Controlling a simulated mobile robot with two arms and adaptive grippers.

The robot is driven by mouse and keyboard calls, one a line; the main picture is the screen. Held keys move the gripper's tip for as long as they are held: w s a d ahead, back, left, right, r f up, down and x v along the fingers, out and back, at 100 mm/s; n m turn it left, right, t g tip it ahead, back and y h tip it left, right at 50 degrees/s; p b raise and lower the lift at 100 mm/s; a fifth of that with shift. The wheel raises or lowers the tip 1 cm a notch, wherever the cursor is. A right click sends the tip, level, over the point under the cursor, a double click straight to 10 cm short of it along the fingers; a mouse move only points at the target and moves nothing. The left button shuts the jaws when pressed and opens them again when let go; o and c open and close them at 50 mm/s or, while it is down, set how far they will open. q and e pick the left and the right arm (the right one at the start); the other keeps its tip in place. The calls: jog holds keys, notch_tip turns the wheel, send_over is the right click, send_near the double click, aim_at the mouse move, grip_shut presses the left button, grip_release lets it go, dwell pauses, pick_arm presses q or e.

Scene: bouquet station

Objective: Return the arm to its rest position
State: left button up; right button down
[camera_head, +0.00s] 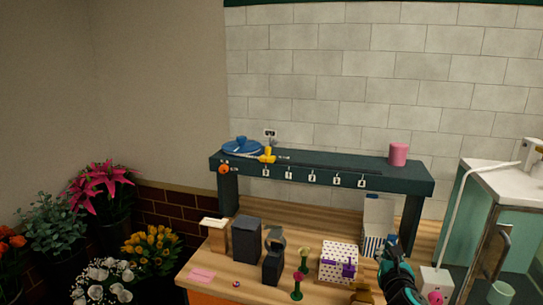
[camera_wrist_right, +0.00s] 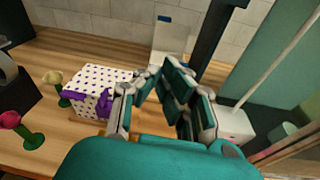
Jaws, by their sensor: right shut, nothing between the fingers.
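My right gripper (camera_head: 388,250) is at the lower right of the head view, above the right part of the wooden bench. It is shut and empty, and its fingers also show in the right wrist view (camera_wrist_right: 160,80). A white box with purple dots and a purple ribbon (camera_head: 338,262) stands on the bench just left of the gripper; it also shows in the right wrist view (camera_wrist_right: 92,92). The gripper looks apart from it. My left gripper is not in view.
The wooden bench (camera_head: 222,270) carries dark boxes (camera_head: 246,240), a tape dispenser (camera_head: 272,264) and flowers in green holders (camera_head: 297,285). A dark raised shelf (camera_head: 330,178) spans the back. A glass-sided cabinet (camera_head: 500,172) stands right. Potted flowers (camera_head: 150,250) stand left.

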jog(key=s+f+m, duration=0.1)
jog(key=f, duration=0.1)
jog(key=s+a+f+m+g, duration=0.1)
jog(key=f+m, duration=0.1)
jog(key=s+a+f+m+g, duration=0.1)
jog(key=f, duration=0.1)
jog(key=shift+s+a+f+m, duration=0.2)
jog(key=shift+s+f+m, duration=0.1)
jog(key=shift+m, duration=0.1)
jog(key=s+a+f+m+g+y, duration=0.1)
jog(key=s+a+f+m+g, duration=0.3)
jog(key=s+m, duration=0.65)
jog(key=s+f+m+g+y, duration=0.1)
jog(key=s+f+m+g, duration=0.35)
jog(key=s, duration=0.95)
jog(key=s+a+f+m+g+y, duration=0.2)
jog(key=s+f+m, duration=0.3)
jog(key=s+m, duration=0.65)
notch_tip(320, 180, down, 26)
jog(key=s+n, duration=0.1)
jog(key=s, duration=0.1)
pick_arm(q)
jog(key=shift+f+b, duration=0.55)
pick_arm(e)
jog(key=s+d+f+g, duration=0.2)
jog(key=s+f, duration=1.4)
jog(key=f, duration=0.1)
jog(key=shift+s+d+h, duration=0.25)
jog(key=shift+s+h, duration=0.05)
